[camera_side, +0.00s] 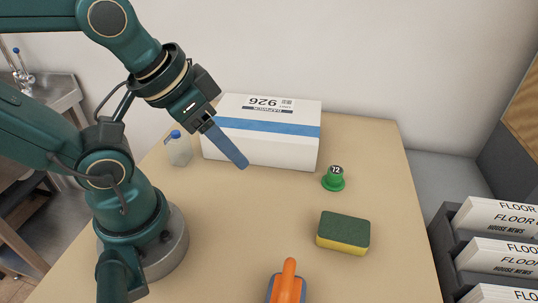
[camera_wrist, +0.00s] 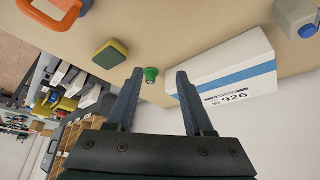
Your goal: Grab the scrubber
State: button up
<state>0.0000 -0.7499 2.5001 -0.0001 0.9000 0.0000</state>
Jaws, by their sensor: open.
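A sponge with a dark green scouring top and yellow underside (camera_side: 343,232) lies flat on the table at the right front. In the wrist view the sponge (camera_wrist: 110,54) is left of the fingers. A tool with an orange handle and blue-grey base (camera_side: 289,280) stands at the table's front, partly cut off by the frame; its orange handle (camera_wrist: 52,20) shows at the wrist view's upper left. Either could be the scrubber. My gripper (camera_side: 243,163) is open and empty, in the air in front of the white box. It also shows in the wrist view (camera_wrist: 160,72).
A white box with a blue stripe (camera_side: 262,150) stands at the table's back. A green round-knobbed object marked 12 (camera_side: 334,180) stands right of it. A small blue-capped bottle (camera_side: 178,149) is at the left. The middle of the table is clear. Newspaper trays (camera_side: 495,250) are at the right.

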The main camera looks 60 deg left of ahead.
jog(key=o, duration=0.6)
jog(key=n+g+h, duration=0.7)
jog(key=g+h, duration=0.1)
jog(key=g, duration=0.5)
send_near(285, 298)
notch_tip(285, 298, down, 4)
jog(key=w, duration=0.1)
jog(key=f, duration=0.1)
jog(key=f+n+g+h, duration=0.1)
jog(key=f, duration=0.1)
jog(key=s+f+n, duration=0.1)
jog(key=f, duration=0.1)
jog(key=shift+d+f+g, duration=0.2)
jog(key=shift+d+g, duration=0.2)
jog(key=shift+s+d+f+h, duration=0.15)
jog(key=shift+s+f+h, duration=0.15)
jog(key=shift+s+f, duration=0.1)
jog(key=shift+x, duration=2.35)
